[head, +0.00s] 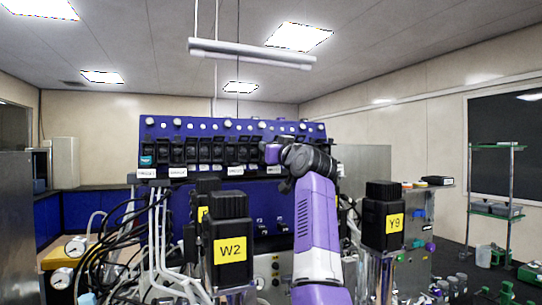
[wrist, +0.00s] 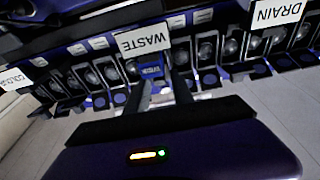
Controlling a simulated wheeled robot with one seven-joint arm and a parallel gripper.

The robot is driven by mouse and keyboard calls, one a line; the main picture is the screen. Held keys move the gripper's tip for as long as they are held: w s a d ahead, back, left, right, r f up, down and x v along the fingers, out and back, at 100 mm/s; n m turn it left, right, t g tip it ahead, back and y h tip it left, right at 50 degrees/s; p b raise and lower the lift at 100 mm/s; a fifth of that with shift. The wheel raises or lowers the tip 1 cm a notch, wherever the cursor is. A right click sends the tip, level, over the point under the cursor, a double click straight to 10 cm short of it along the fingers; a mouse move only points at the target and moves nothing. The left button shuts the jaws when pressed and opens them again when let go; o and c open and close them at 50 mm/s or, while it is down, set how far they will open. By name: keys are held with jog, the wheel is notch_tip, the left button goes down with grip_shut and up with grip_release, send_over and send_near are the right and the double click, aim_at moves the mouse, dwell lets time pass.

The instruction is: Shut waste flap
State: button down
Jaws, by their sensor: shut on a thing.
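The white WASTE label (wrist: 144,40) is in the upper middle of the wrist view. Just below it is the waste flap (wrist: 151,71), a small blue piece with faint lettering. My gripper (wrist: 157,86) has one finger on each side of this piece and is shut on it. The fingers partly cover the flap's edges, and its exact tilt is hard to tell. In the head view my gripper (head: 273,153) is at the front of the blue-and-black panel (head: 160,128), and my arm hides the flap there.
A row of similar dark units with blue squares runs to both sides, with a DRAIN label (wrist: 278,12) at right. Black-capped units marked W2 (head: 230,245) and Y9 (head: 385,225) flank my arm. Cables and tubes (head: 110,245) crowd the left. A shelf rack (head: 497,190) stands far right.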

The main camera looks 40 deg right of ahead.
jog(key=shift+f+t+b, duration=0.1)
jog(key=shift+t+b, duration=0.2)
jog(key=shift+t, duration=0.1)
jog(key=c, duration=1.4)
grip_release()
